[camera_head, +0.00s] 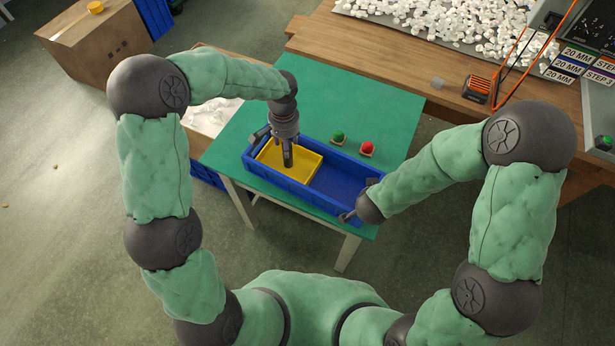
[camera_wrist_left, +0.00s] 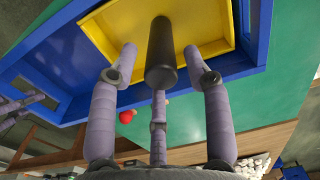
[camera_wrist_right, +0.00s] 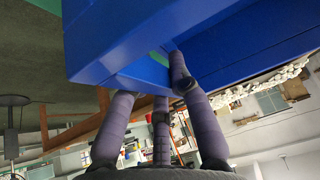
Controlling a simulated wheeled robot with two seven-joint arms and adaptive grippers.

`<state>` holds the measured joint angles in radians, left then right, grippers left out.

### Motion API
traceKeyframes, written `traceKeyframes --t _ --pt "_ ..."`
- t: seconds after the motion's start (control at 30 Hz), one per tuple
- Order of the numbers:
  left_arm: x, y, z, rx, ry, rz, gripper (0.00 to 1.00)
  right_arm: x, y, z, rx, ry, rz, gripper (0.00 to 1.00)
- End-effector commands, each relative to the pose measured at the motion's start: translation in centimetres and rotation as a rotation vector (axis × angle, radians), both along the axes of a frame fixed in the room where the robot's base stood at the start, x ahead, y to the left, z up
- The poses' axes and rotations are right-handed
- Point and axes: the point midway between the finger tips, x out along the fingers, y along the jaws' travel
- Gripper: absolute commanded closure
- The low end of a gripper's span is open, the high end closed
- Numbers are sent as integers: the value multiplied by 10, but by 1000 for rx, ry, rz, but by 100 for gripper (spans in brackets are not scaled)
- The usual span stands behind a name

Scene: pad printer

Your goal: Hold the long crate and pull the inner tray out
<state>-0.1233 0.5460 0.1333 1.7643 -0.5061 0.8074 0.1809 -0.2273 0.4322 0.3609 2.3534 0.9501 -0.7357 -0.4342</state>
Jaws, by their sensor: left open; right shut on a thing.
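The long blue crate (camera_head: 291,191) sits on the green table. The yellow inner tray (camera_head: 306,160) lies inside its left part; the right part of the crate floor is bare. A dark cylindrical post (camera_wrist_left: 162,45), like a handle, stands up from the tray. My left gripper (camera_head: 284,148) is over the tray, open, with its fingers spread around the post; a gap shows on both sides in the left wrist view. My right gripper (camera_head: 352,212) is shut on the wall at the crate's right end, which fills the top of the right wrist view (camera_wrist_right: 185,48).
A green ball (camera_head: 338,135) and a red ball (camera_head: 367,147) sit on small holders behind the crate. The green table (camera_head: 330,90) is clear behind them. A wooden bench (camera_head: 400,70) with white pieces and an orange-black device (camera_head: 477,89) stands at the back right.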

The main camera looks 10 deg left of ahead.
Motion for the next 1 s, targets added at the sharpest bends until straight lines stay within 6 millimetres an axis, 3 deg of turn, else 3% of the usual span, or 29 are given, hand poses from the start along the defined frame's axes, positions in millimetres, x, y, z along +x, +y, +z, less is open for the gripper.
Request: traceKeyframes --t 0.03,0.23,0.63,0.8,0.93,0.97,1.0 --pt "0 0 -6 0 2 1 51 -8 0 -7 2 24 2 100" --pt "0 0 -20 0 1 1 51 -8 0 -7 2 24 2 100" --pt "0 0 -24 0 0 1 51 -8 1 -7 2 24 2 100" --pt "0 0 -24 0 0 1 99 -8 1 -7 2 24 2 100" --pt "0 1 -24 0 1 1 100 -8 0 -7 2 24 2 100" --pt "0 1 -24 0 0 1 73 -8 0 -7 2 24 2 100" --pt "0 1 -24 0 0 1 84 -8 0 -7 2 24 2 100"
